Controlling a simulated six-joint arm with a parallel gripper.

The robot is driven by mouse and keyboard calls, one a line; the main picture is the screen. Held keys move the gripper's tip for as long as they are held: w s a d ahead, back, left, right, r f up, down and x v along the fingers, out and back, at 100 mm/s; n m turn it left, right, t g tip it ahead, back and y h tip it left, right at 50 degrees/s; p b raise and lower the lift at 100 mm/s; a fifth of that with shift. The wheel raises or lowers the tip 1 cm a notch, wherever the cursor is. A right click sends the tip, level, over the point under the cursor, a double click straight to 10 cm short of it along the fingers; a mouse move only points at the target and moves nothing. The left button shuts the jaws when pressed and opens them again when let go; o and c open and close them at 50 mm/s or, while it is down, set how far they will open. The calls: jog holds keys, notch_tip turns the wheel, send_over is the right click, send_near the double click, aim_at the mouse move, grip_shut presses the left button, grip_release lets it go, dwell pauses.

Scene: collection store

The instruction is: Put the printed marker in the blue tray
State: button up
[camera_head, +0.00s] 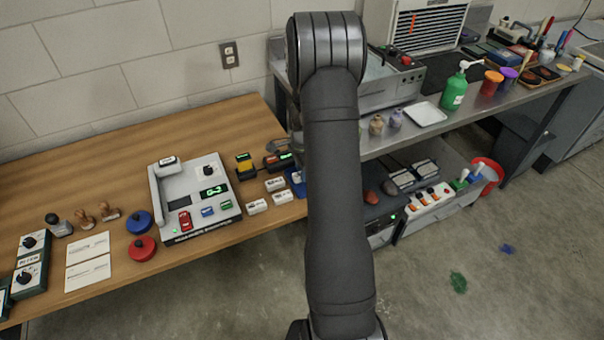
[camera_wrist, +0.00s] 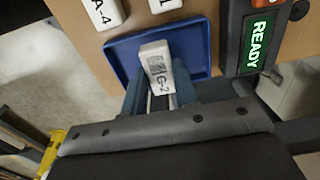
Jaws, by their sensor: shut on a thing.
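The printed marker (camera_wrist: 156,66) is a small white block with a dark code patch and the text "G-2". In the wrist view my gripper (camera_wrist: 150,100) is shut on it. The blue tray (camera_wrist: 196,42) lies behind and around the marker in that view, with its near part hidden by my gripper. I cannot tell whether the marker touches the tray floor.
Other white markers (camera_head: 274,184) lie left of the tray; one reads "A-4" (camera_wrist: 103,12). A dark device with a green "READY" display (camera_wrist: 258,40) stands close beside the tray. A grey printer (camera_head: 195,195) showing "G-2" stands further left on the wooden table (camera_head: 110,155).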

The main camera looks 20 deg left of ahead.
jog(key=shift+f, duration=0.7)
jog(key=shift+f, duration=0.1)
jog(key=o, duration=1)
jog(key=shift+o, duration=0.2)
notch_tip(320, 180, up, 12)
notch_tip(320, 180, down, 12)
jog(key=shift+f, duration=0.1)
jog(key=shift+r, duration=2.05)
